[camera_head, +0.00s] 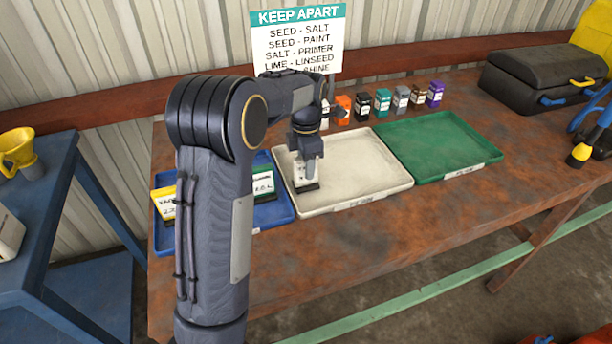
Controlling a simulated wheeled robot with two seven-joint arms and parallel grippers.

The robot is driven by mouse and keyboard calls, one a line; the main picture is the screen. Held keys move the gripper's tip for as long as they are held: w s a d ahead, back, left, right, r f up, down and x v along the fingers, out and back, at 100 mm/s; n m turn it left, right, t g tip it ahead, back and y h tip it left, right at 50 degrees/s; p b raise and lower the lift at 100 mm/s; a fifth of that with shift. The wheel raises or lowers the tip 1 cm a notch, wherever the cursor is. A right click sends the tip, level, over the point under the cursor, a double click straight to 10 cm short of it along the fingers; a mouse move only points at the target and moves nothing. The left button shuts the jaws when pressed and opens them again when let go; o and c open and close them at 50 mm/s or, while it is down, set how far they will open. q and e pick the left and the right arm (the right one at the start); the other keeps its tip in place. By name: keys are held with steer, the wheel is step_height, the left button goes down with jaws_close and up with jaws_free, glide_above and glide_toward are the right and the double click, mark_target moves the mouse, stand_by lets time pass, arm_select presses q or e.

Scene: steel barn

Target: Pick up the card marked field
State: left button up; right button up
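A green-topped white card (263,183) stands in the blue tray (284,212). My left arm hides part of it, and its lettering is too small to read surely. A yellow-topped card (165,204) stands at the left of the same tray, with only part of its writing visible. I cannot tell which card is marked field. My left gripper (306,184) points down over the left part of the white tray (345,205), to the right of the green-topped card and apart from it. Its fingers are small and dark, so I cannot tell whether they are open. My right gripper is out of view.
A green tray (440,145) lies right of the white one. Several small coloured boxes (383,102) line the back, below a KEEP APART sign (297,38). A black case (540,75) stands at the right. The rusty table front (400,235) is clear.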

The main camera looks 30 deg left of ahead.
arm_select(q)
steer(key=shift+c, duration=0.3)
jaws_close()
